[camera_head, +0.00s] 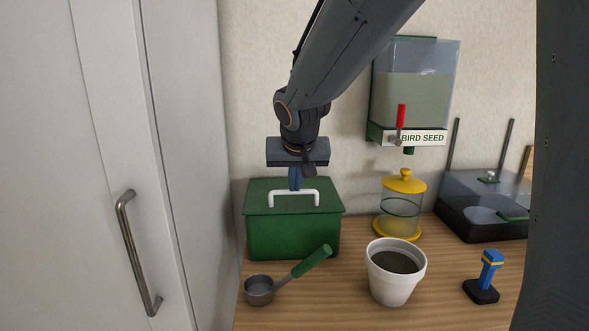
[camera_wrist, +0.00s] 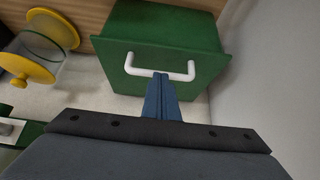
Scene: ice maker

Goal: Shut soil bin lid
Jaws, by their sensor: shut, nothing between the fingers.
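The green soil bin (camera_head: 290,236) stands on the wooden counter at the left, by the white cabinet. Its green lid (camera_head: 262,189) lies flat across the top, with a white handle (camera_head: 294,193) on it. The lid looks down on the bin. My gripper (camera_head: 295,188) is shut and empty, pointing down just behind the handle. In the wrist view the bin (camera_wrist: 158,20) shows with its white handle (camera_wrist: 190,72), and my blue fingertips (camera_wrist: 161,76) are at the handle's bar. I cannot tell whether they touch it.
A metal scoop (camera_head: 260,290) with a green grip lies before the bin. A white pot of soil (camera_head: 395,280), a yellow-lidded jar (camera_head: 403,210), a blue-topped tool (camera_head: 488,272) and a dark tray (camera_head: 480,222) stand to the right. A bird seed dispenser (camera_head: 415,85) hangs above. A white cabinet (camera_head: 180,120) bounds the left.

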